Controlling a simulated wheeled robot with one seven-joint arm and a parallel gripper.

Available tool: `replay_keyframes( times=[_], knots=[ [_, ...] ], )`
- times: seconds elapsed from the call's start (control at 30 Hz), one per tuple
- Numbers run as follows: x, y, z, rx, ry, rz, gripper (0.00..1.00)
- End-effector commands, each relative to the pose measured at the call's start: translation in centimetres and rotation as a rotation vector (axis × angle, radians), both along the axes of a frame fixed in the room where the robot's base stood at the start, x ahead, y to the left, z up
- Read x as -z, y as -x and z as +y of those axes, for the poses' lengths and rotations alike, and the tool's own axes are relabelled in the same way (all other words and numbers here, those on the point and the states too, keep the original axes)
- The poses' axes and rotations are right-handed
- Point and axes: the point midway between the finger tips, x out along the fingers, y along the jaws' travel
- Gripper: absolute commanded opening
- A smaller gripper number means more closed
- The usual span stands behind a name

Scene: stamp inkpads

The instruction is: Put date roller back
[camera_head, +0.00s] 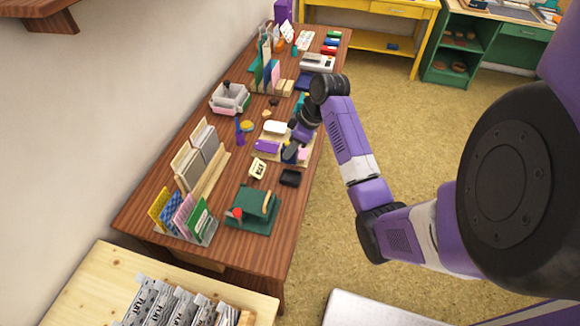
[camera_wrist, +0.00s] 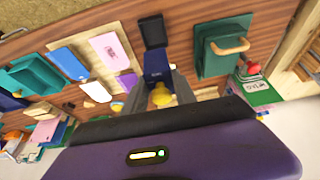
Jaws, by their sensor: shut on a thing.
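My gripper (camera_wrist: 160,84) is shut on a small dark blue thing with a yellow knob, which I take to be the date roller (camera_wrist: 157,65). In the wrist view it sits between the two grey fingers, with the yellow part nearest the camera. In the head view my gripper (camera_head: 293,146) is over the right edge of the desk, near the pale tray of inkpads (camera_head: 262,155). The dark blue end of the roller (camera_head: 288,153) shows just below it. I cannot tell whether the roller touches anything.
An open black pad (camera_head: 290,177) lies just in front. A card rack (camera_head: 205,232) and upright dividers (camera_head: 200,155) line the left. A purple pad (camera_head: 267,146) and white pad (camera_head: 275,127) lie nearby.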

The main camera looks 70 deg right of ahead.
Motion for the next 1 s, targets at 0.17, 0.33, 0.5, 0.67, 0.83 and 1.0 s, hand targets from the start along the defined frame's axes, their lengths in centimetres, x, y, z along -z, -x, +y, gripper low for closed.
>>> replay_keyframes(
  times=[0.17,0.33,0.5,0.67,0.83,1.0],
  knots=[
    [3.7,0.1,0.1,0.0,-0.002,0.001,0.0],
    [5.4,0.0,0.0,0.0,0.001,-0.001,0.0],
    [7.1,0.0,0.0,0.0,-0.001,0.001,0.0],
    [9.0,0.0,0.0,0.0,0.0,0.0,0.0],
    [9.4,0.0,0.0,-0.001,0.002,-0.001,0.0],
    [9.5,0.0,0.0,-0.001,0.001,-0.001,0.0]
  ],
)
